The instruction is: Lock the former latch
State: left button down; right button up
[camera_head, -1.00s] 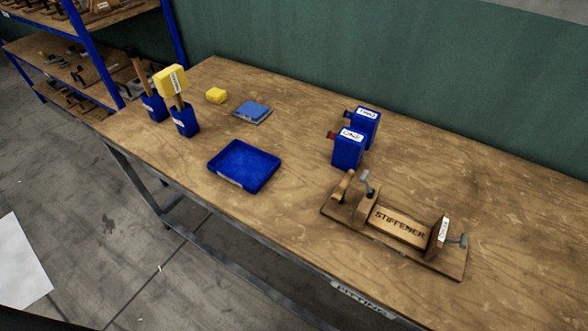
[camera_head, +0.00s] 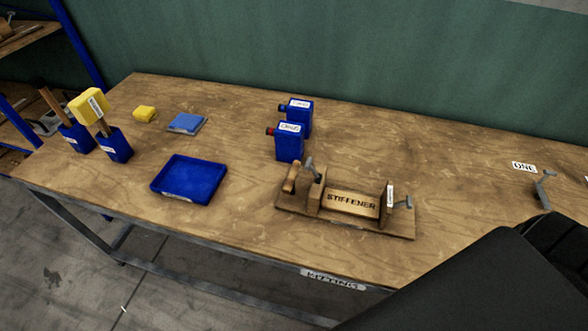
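A wooden press fixture (camera_head: 290,206) stands on the table, with a block marked STIFFENER (camera_head: 352,203) lying between its upright ends. A grey metal lever (camera_head: 312,168) rises at its left end, beside a wooden handle (camera_head: 291,178). Another grey metal piece (camera_head: 404,203) sticks out at the right end, next to a small white label (camera_head: 390,196) too small to read. I cannot tell which part is the former latch or whether it is locked. Neither gripper is in view.
Two blue containers (camera_head: 290,147) stand behind the fixture. A blue tray (camera_head: 189,178), blue pad (camera_head: 187,123), yellow block (camera_head: 144,114) and blue holders (camera_head: 115,146) are at left. Another grey lever (camera_head: 543,190) stands at right. A large dark shape covers the lower right.

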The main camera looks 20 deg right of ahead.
aim_at(307, 167)
jog(key=k, duration=1.05)
jog(key=z, duration=1.05)
jog(key=i, duration=0.5)
jog(key=z, duration=0.05)
